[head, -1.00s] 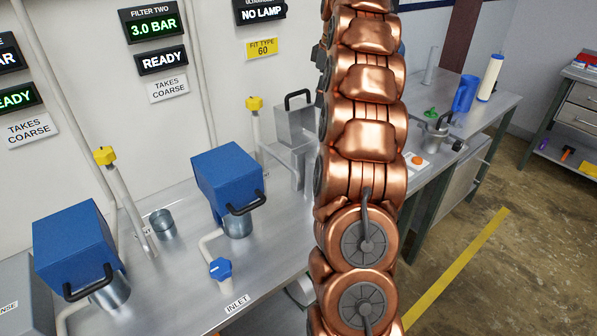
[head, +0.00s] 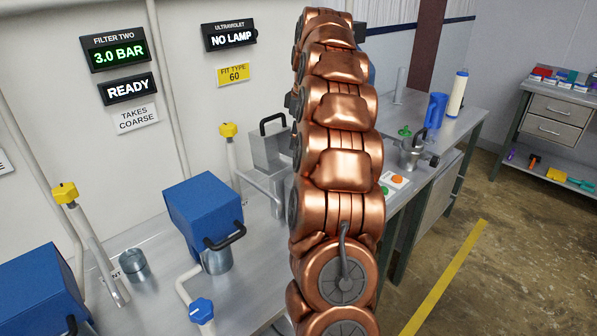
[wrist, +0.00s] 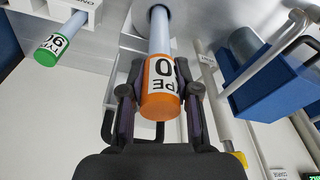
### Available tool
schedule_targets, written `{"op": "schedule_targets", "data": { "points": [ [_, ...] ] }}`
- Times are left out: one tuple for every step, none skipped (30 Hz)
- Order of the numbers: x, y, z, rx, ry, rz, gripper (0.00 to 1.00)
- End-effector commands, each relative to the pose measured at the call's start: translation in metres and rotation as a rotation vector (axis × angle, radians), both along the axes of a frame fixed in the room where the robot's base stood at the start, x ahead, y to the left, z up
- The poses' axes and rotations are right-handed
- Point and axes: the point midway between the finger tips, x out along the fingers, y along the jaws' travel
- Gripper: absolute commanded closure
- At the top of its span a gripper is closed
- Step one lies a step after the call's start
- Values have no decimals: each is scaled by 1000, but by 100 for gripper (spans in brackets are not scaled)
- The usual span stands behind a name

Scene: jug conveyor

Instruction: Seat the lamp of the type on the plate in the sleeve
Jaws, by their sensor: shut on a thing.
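The yellow plate (head: 234,74) under the ultraviolet display reads FIT TYPE 60. In the wrist view my gripper (wrist: 159,92) is shut on a lamp (wrist: 160,38) at its orange cap. The cap shows "YPE" and a 0; its other digit is hidden. The lamp's pale tube points away from the gripper towards a dark round opening (wrist: 157,9) in a metal surface; I cannot tell whether the tip is inside it. A second lamp with a green cap (wrist: 48,50) stands apart at left, its number hard to read. In the head view my arm hides the gripper and held lamp.
The display (head: 229,36) reads NO LAMP. Below it a metal box with a black handle (head: 268,147) stands on the bench. A blue filter housing (head: 205,212) and a yellow-topped pipe (head: 229,130) are nearby. A side bench at right holds a blue jug (head: 437,110).

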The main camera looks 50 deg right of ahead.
Motion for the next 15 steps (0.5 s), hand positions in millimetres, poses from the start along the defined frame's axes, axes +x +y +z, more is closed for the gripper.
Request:
{"op": "schedule_targets", "data": {
  "points": [
    [-1,0,-4,3,2,-1,100],
    [-1,0,-7,2,2,-1,100],
    [0,0,-11,1,0,-1,100],
    [0,0,-15,2,2,-1,100],
    [-1,0,-18,3,3,1,100],
    [-1,1,-22,3,3,1,100],
    [-1,0,-25,1,2,0,100],
    [0,0,-29,1,0,0,100],
    [0,0,-35,3,3,1,100],
    [-1,1,-39,4,5,1,100],
    [-1,1,-42,5,4,1,100],
    [0,0,-46,2,1,0,100],
    [0,0,-49,1,0,0,100],
    [0,0,-52,2,1,-1,100],
    [-1,0,-57,4,3,0,100]
  ]
}}
